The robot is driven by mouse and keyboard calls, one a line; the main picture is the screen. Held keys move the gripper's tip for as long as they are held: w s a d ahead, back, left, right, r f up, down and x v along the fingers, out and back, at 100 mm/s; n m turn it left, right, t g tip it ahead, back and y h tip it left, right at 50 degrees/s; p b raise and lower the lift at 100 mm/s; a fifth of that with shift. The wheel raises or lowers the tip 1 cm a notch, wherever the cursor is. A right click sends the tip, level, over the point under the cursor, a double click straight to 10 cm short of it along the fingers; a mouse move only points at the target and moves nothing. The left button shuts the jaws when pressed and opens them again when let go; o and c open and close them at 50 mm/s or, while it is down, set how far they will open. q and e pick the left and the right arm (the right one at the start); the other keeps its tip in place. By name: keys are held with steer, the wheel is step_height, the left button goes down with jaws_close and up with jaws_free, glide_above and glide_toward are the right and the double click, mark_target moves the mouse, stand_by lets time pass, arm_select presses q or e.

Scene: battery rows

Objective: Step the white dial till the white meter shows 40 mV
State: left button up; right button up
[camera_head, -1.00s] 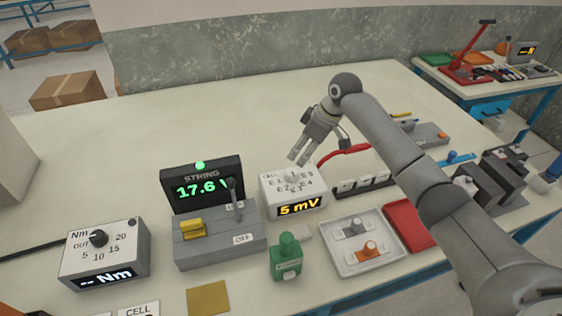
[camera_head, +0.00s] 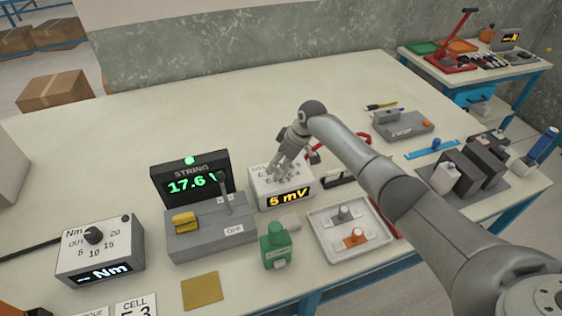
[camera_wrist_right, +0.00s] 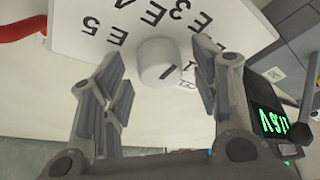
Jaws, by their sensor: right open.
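The white meter (camera_head: 282,188) is a white box with an orange display reading 5 mV, in the middle of the bench in the head view. The white dial (camera_wrist_right: 160,62) is a round knob with a dark pointer line on its top face, ringed by E labels, in the right wrist view. In the head view my right gripper (camera_head: 275,178) hides most of the dial. My right gripper (camera_wrist_right: 160,95) is open, its fingers on either side of the dial, apart from it as far as I can see. My left gripper is not in view.
The STRING display (camera_head: 193,185) reads 17.6 V behind a grey switch box (camera_head: 212,235) left of the meter. A green bottle (camera_head: 276,247) stands in front, a white tray (camera_head: 318,222) to the right. A torque box (camera_head: 100,255) stands far left.

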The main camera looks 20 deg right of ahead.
steer(key=shift+c, duration=0.7)
steer(key=shift+r, duration=0.1)
steer(key=shift+c, duration=1.3)
steer(key=c, duration=0.6)
steer(key=shift+r+p, duration=0.1)
steer(key=shift+p, duration=0.25)
steer(key=shift+s+a+r+m+p, duration=0.1)
steer(key=shift+m+p, duration=0.5)
steer(key=shift+p, duration=0.1)
steer(key=m+t+h+p, duration=0.1)
steer(key=m+p, duration=0.2)
steer(key=shift+a+p, duration=0.1)
steer(key=shift+p, duration=0.25)
steer(key=shift+m+h+p, duration=0.5)
steer(key=shift+m+p, duration=0.35)
steer(key=shift+m, duration=0.35)
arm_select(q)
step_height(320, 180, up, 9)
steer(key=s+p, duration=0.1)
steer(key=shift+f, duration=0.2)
arm_select(e)
steer(key=shift+m+t+h, duration=0.3)
steer(key=shift+m+h, duration=0.2)
steer(key=shift+m, duration=0.6)
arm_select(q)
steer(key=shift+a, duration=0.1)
